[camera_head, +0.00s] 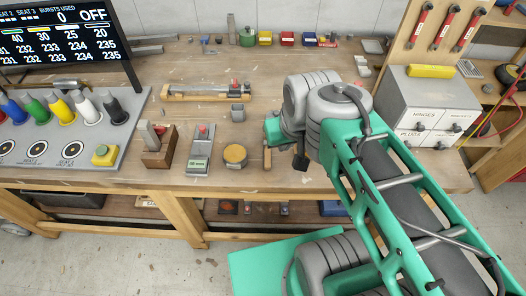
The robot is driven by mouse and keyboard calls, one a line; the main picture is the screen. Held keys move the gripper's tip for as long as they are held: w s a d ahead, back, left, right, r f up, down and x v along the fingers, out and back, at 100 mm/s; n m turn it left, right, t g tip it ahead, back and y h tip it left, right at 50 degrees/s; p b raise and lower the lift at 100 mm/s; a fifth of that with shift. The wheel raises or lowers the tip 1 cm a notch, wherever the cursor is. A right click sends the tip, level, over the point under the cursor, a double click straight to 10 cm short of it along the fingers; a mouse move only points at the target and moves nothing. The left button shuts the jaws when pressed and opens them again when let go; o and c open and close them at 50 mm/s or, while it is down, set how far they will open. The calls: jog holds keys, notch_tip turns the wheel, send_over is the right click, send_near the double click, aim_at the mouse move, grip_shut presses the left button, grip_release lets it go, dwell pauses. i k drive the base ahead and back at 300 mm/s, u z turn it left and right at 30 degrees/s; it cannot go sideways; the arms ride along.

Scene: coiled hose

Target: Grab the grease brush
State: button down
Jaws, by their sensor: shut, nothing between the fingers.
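A small tan, wooden-looking handle (267,155) lies on the bench near its front edge, pointing toward the front. It may be the grease brush; its far end is close to my arm and I cannot make out bristles. My gripper (301,163) shows as a small dark shape below the grey wrist, to the right of the handle and apart from it. It is shut and empty. Much of it is hidden by my arm.
A round yellow-topped tin (235,155) stands left of the handle. Further left are a grey device with a red knob (200,145) and a wooden block (159,150). A grey drawer cabinet (420,105) stands at the right. Bare bench (300,60) lies behind my arm.

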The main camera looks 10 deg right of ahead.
aim_at(267, 151)
jog(key=u, duration=0.4)
jog(key=k, duration=0.5)
jog(key=u, duration=1.8)
